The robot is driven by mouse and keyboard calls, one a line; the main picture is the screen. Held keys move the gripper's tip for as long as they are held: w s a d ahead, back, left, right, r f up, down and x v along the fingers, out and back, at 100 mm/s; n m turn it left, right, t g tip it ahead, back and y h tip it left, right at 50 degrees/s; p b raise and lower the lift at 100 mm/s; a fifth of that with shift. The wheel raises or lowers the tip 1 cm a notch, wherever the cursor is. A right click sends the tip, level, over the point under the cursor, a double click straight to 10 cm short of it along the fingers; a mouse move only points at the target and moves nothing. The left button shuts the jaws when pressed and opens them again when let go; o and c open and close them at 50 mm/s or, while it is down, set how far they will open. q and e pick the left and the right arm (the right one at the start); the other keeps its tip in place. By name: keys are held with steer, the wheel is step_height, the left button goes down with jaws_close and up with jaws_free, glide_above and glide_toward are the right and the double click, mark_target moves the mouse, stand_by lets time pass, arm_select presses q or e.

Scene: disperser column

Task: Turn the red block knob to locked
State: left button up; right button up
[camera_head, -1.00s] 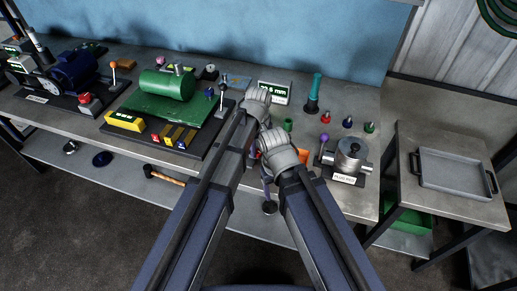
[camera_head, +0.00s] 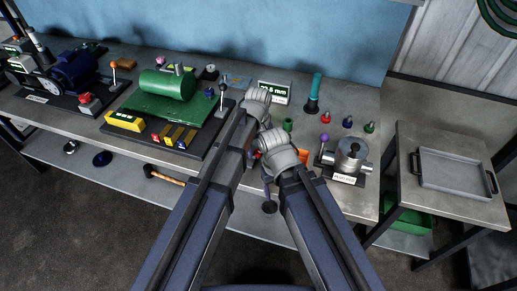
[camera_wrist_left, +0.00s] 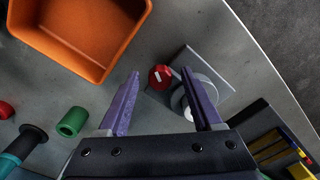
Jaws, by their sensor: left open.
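The red block knob (camera_wrist_left: 160,77), round with a white mark, shows in the left wrist view on the bench beside a grey plate. The right finger overlaps a pale round part (camera_wrist_left: 204,97) beside the knob. My right arm's wrist shows in the head view; its fingers are hidden.
An orange bin (camera_wrist_left: 85,32) lies close by in the left wrist view, with a green ring (camera_wrist_left: 72,122) and a teal-handled tool (camera_wrist_left: 22,145). The disperser board (camera_head: 150,148) is left of my arms. A plug-valve stand (camera_head: 349,158) is to the right.

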mark_target(258, 152)
arm_select(q)
steer(key=shift+r+p, duration=3.85)
steer(key=shift+r, duration=0.1)
steer(key=shift+f, duration=0.1)
steer(key=s+a+m, duration=0.3)
steer(key=s+a, duration=0.3)
steer(key=a, duration=0.3)
steer(key=s+a+m, duration=0.2)
steer(key=s+a, duration=0.3)
steer(key=a, duration=0.3)
steer(key=s+d+f+m+b, duration=0.2)
steer(key=d, duration=0.3)
steer(key=s+d+f+m+y+b, duration=0.1)
steer(key=s+d+m+b, duration=0.1)
steer(key=d, duration=0.4)
steer(key=shift+s+f, duration=0.4)
steer(key=shift+s, duration=0.3)
